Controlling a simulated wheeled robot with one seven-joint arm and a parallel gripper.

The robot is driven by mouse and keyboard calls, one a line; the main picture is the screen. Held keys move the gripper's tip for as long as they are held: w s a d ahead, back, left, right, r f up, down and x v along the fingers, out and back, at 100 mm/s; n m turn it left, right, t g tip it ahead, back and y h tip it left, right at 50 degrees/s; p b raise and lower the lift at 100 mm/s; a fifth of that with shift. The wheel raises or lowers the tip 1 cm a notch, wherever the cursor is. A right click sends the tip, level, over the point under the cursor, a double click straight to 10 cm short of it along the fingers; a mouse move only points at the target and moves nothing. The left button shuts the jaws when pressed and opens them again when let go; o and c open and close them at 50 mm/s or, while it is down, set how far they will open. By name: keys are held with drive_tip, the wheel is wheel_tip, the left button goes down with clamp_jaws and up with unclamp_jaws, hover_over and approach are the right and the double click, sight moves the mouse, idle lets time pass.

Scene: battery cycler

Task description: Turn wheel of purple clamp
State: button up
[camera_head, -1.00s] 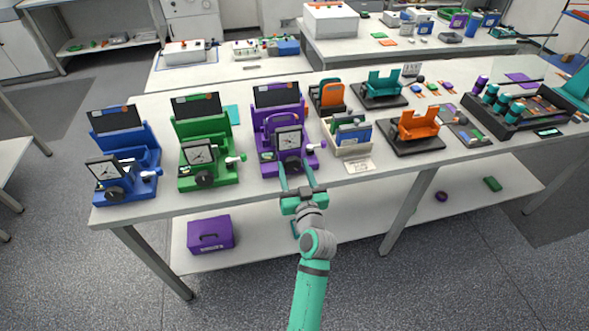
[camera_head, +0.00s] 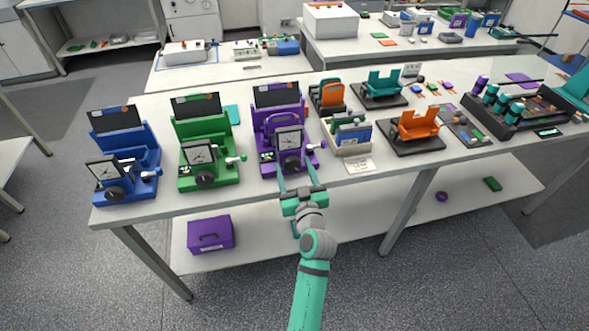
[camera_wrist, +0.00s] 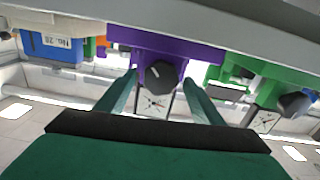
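The purple clamp (camera_head: 268,143) stands at the table's front edge, with a white dial on its front. Its black wheel (camera_head: 291,165) sits low on the front, below the dial. In the wrist view, which shows the clamp upside down, the black wheel (camera_wrist: 161,77) is near the middle with a white mark on it. My gripper (camera_head: 295,172) is open in front of the clamp. In the wrist view, its two teal fingers (camera_wrist: 160,84) lie on either side of the wheel with visible gaps. I cannot tell how far the tips reach along it.
A green clamp (camera_head: 206,152) and a blue clamp (camera_head: 124,157) of like build stand to the left. A box of blue cases (camera_head: 348,148) is to the right. A purple case (camera_head: 210,234) lies on the lower shelf.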

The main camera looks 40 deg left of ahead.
drive_tip(key=v, duration=1.1)
drive_tip(key=shift+w, duration=0.1)
idle(0.9)
drive_tip(key=s+d+f+m+t+h, duration=0.2)
drive_tip(key=s+d+f+m+h, duration=0.3)
drive_tip(key=d, duration=0.5)
drive_tip(key=s+d+f+m+t+h, duration=0.15)
drive_tip(key=s+d+f+h, duration=0.25)
drive_tip(key=s+d+f, duration=0.5)
drive_tip(key=s+d+r+m+h, duration=0.2)
drive_tip(key=s+d+r, duration=0.1)
drive_tip(key=s, duration=0.5)
drive_tip(key=s+d+r+m+h, duration=0.2)
drive_tip(key=s+d+r, duration=0.1)
drive_tip(key=s+d, duration=0.3)
drive_tip(key=shift+s+d+h, duration=0.25)
drive_tip(key=shift+s+h, duration=0.05)
drive_tip(key=shift+s, duration=0.75)
